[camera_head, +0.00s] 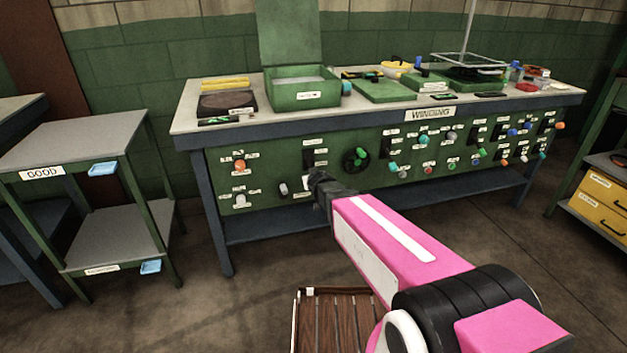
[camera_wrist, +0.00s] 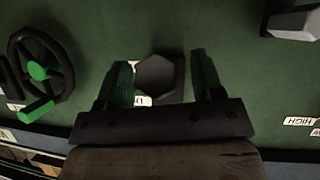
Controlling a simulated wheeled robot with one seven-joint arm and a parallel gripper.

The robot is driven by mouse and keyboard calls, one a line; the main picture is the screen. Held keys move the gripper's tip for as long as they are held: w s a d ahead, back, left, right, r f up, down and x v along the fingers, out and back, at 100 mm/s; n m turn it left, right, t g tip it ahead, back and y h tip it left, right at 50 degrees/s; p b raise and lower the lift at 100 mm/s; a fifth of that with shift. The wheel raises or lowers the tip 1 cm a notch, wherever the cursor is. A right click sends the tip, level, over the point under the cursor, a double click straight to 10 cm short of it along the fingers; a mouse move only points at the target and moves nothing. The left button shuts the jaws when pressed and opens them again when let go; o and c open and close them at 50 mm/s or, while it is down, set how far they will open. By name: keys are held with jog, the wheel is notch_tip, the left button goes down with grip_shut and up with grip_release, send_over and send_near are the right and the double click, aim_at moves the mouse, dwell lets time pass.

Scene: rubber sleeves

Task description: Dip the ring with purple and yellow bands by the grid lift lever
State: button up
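My gripper (camera_head: 322,190) is at the green front panel of the bench labelled WINDING. In the wrist view its two dark fingers (camera_wrist: 158,78) stand apart, one on each side of a grey hexagonal knob (camera_wrist: 155,76). A gap shows beside the knob; contact cannot be told. A label behind the knob is mostly hidden, so I cannot tell whether this is the grid lift lever. A wire grid (camera_head: 468,58) with an upright rod stands over a green base at the back right of the bench. I cannot make out a ring with purple and yellow bands.
A black handwheel with a green handle (camera_head: 357,159) sits beside my gripper, also in the wrist view (camera_wrist: 39,72). Several knobs and levers line the panel. An open green box (camera_head: 305,98) stands on the bench. A shelf labelled GOOD (camera_head: 70,140) stands left.

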jog(key=v, duration=1)
jog(key=shift+s+r, duration=0.2)
jog(key=shift+s, duration=0.15)
jog(key=s+d+f+m+g+h, duration=0.1)
jog(key=s+d+f+g+h, duration=0.15)
jog(key=d, duration=0.35)
jog(key=s+d+f+m+g+h, duration=0.1)
jog(key=s+d+f+m+g, duration=0.2)
jog(key=d, duration=0.4)
jog(key=s+d+f+g+y, duration=0.1)
jog(key=s+d+f+g, duration=0.2)
jog(key=s, duration=0.6)
jog(key=d+g, duration=0.2)
jog(key=g, duration=0.1)
jog(key=shift+s+f+n+g+y, duration=0.15)
jog(key=shift+s+n+g+y, duration=0.05)
jog(key=shift+n+g+y, duration=0.15)
